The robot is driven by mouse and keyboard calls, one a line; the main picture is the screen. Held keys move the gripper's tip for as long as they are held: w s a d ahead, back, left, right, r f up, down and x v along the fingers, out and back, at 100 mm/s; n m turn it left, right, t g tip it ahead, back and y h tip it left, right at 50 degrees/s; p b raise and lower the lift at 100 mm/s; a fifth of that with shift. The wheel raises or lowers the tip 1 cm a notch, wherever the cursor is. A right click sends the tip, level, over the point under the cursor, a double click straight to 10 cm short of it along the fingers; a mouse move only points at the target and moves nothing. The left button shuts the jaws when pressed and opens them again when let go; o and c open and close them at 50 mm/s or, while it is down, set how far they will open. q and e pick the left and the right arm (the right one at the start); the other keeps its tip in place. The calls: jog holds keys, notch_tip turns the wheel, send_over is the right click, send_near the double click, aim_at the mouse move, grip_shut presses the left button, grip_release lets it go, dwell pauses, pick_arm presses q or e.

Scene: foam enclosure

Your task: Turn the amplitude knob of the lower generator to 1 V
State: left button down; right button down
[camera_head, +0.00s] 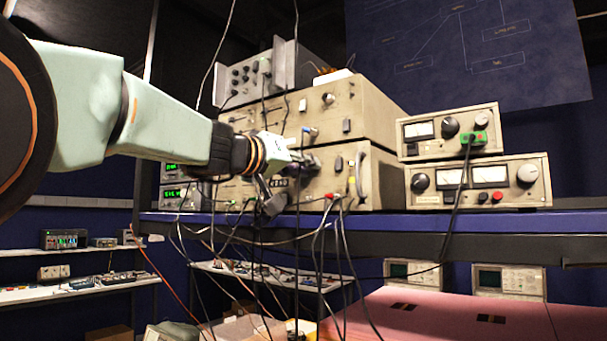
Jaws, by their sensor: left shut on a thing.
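The lower generator (376,192) is a beige box on the blue-edged shelf, below a similar upper generator (345,100). My left gripper (298,168) reaches in from the left and its fingers are at the front panel of the lower generator. It is shut on a knob there, which looks like the amplitude knob; the fingers cover most of it. The knob's pointer and its scale cannot be read from here. My right gripper is not in view.
Several cables (322,240) hang from the panel below the gripper. Two power supplies with meters (478,187) stand at the right on the shelf (470,221). Units with green displays (173,193) stand behind my arm. A pink surface (440,312) lies lower right.

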pick_arm(q)
jog(key=shift+n, duration=0.3)
jog(key=c, duration=1.7)
grip_release()
jog(key=o, duration=0.4)
jog(key=shift+s+a+r, duration=0.1)
jog(key=shift+s+a, duration=0.1)
jog(key=shift+a, duration=0.05)
jog(key=shift+o, duration=0.2)
jog(key=shift+w+d, duration=0.1)
jog(key=shift+d, duration=0.05)
jog(key=v, duration=0.7)
jog(key=shift+s, duration=0.25)
